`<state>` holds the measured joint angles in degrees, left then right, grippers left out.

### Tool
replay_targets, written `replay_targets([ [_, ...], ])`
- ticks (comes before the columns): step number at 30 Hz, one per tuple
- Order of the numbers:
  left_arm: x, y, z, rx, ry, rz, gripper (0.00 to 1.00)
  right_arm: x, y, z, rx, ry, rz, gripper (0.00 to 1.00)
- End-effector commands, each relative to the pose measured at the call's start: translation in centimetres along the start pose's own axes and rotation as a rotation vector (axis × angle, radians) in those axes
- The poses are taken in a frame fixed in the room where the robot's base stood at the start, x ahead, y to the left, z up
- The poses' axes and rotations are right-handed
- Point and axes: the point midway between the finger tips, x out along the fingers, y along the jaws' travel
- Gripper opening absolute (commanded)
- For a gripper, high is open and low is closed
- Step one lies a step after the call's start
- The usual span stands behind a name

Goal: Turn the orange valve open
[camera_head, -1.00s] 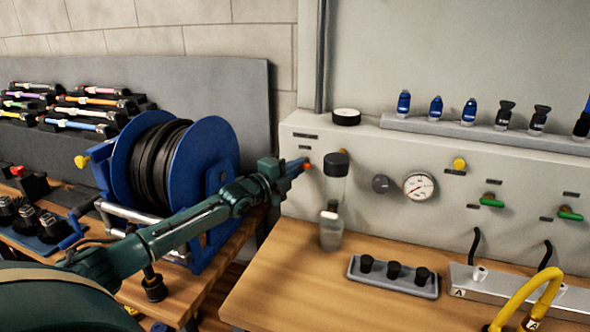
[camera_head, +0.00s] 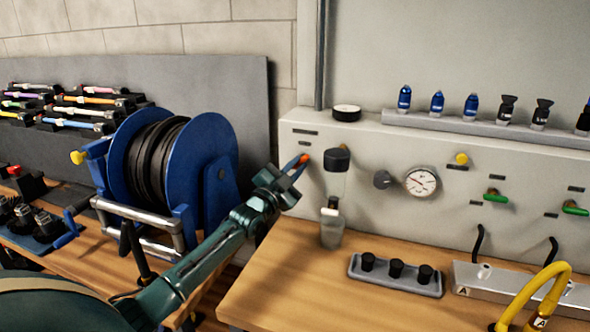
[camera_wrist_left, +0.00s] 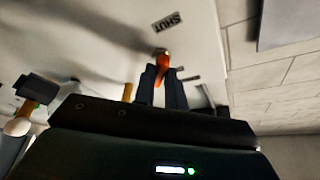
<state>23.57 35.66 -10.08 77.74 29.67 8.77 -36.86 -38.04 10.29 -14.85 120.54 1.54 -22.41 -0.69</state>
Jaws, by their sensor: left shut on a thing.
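The orange valve (camera_head: 304,159) is a small lever on the left end of the pale panel, below a dark label. My left gripper (camera_head: 295,171) is shut on its lever, reaching up to it from the lower left. In the left wrist view the orange valve (camera_wrist_left: 161,56) shows between the two dark fingertips (camera_wrist_left: 162,78), which hide part of the lever. A label reading "SHUT" (camera_wrist_left: 167,21) appears upside down near it. My right gripper is not in view.
A gauge (camera_head: 421,182) is farther right. A blue hose reel (camera_head: 215,175) stands close to my left arm. The wooden bench (camera_head: 290,270) has free room at its left.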

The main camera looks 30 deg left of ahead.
Motion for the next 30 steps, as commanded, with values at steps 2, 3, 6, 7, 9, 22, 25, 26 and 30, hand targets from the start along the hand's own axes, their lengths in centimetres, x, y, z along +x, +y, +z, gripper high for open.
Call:
replay_targets([
  [2, 0.01, 0.20, 0.03, -0.073, -0.002, -0.030, 0.00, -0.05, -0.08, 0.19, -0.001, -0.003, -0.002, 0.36],
  [3, 0.01, 0.21, 0.01, -0.109, -0.002, -0.045, 0.00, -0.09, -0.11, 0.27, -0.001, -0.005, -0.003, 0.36],
  [6, 0.04, 0.26, -0.06, -0.197, -0.001, -0.082, 0.00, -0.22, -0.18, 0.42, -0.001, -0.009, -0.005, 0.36],
  [7, 0.05, 0.29, -0.08, -0.223, -0.001, -0.092, 0.00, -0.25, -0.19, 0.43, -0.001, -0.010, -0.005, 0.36],
  [9, 0.07, 0.31, -0.11, -0.283, -0.001, -0.117, 0.00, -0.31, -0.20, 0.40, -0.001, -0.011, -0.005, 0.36],
  [22, 0.18, 0.45, -0.32, -0.582, 0.001, -0.242, 0.00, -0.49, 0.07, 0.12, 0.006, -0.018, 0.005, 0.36],
  [25, 0.20, 0.42, -0.35, -0.624, 0.001, -0.260, 0.00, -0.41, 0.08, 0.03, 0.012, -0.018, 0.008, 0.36],
  [26, 0.21, 0.44, -0.36, -0.635, 0.001, -0.264, 0.00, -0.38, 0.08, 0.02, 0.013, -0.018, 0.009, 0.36],
  [30, 0.23, 0.43, -0.39, -0.671, 0.002, -0.279, 0.00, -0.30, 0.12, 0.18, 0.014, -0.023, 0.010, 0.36],
])
